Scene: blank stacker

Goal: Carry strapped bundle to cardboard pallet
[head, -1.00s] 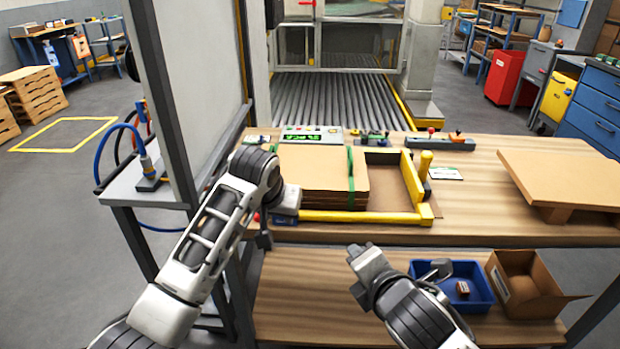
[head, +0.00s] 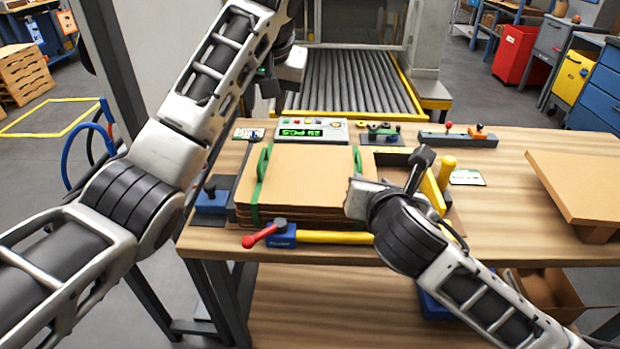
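The strapped bundle (head: 310,170), a stack of brown cardboard sheets with two green straps, lies flat on the workbench. The cardboard pallet (head: 580,182) stands at the bench's right end, its top bare. My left gripper (head: 282,80) is raised behind the bundle, above the bench's back edge and apart from the bundle. My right gripper (head: 362,196) is at the bundle's right side, near the right strap; I cannot tell whether it touches. The finger gaps of both are too unclear to read.
A yellow fence (head: 432,190) with a post stands right of the bundle. A red-handled clamp (head: 265,236) and yellow bar lie in front. A counter box (head: 312,130) and a switch strip (head: 458,138) stand behind.

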